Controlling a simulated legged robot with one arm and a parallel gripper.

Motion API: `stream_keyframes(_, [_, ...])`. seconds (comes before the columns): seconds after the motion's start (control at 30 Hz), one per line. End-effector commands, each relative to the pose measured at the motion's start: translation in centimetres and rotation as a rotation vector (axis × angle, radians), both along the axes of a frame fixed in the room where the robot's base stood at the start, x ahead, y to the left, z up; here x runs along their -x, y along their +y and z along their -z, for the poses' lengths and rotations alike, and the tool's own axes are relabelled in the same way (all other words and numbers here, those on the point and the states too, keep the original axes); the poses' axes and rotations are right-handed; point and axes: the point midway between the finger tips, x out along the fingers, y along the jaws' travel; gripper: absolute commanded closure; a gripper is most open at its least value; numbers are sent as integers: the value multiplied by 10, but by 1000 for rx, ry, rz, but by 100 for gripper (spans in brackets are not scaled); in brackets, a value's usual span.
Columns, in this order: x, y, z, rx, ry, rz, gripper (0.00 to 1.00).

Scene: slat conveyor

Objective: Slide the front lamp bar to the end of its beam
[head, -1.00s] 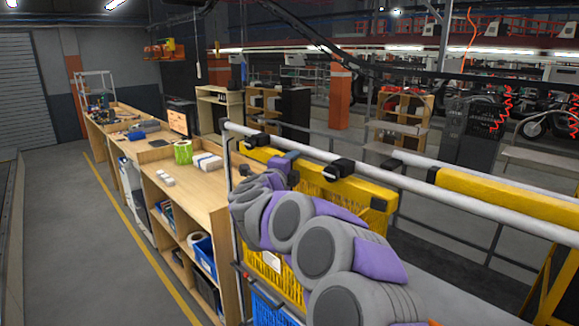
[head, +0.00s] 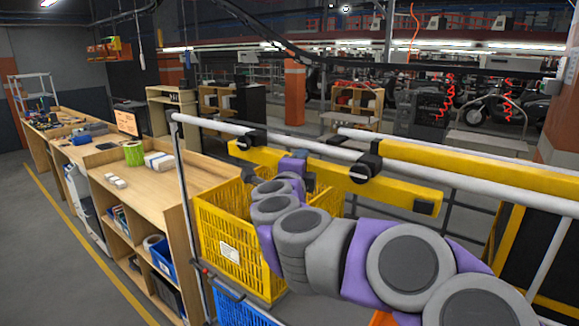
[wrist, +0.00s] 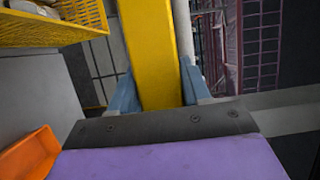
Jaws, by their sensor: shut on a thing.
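The front lamp bar (head: 310,172) is a long yellow bar hanging by two black clamps, one near its left end (head: 256,140) and one further right (head: 366,165). The clamps sit on the pale round beam (head: 480,190), with bare beam on both sides of them. My gripper (head: 306,178) is at the bar between the clamps, partly hidden by my purple-grey arm. In the wrist view, my blue-grey fingers (wrist: 160,92) are shut on the lamp bar (wrist: 148,40), one on each side.
A second yellow bar (head: 480,170) lies further right, close behind the beam in the picture. A yellow crate (head: 232,240) and a blue crate (head: 235,308) stand below. A wooden workbench (head: 140,190) is at left, with open floor (head: 50,260) beside it.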

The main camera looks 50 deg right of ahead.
Motion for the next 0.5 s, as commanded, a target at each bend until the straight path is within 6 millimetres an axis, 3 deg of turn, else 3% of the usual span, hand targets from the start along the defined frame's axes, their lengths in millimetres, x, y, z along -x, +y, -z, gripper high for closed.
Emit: stream_keyframes(0.5, [6,0,6,-12,5,-5,100])
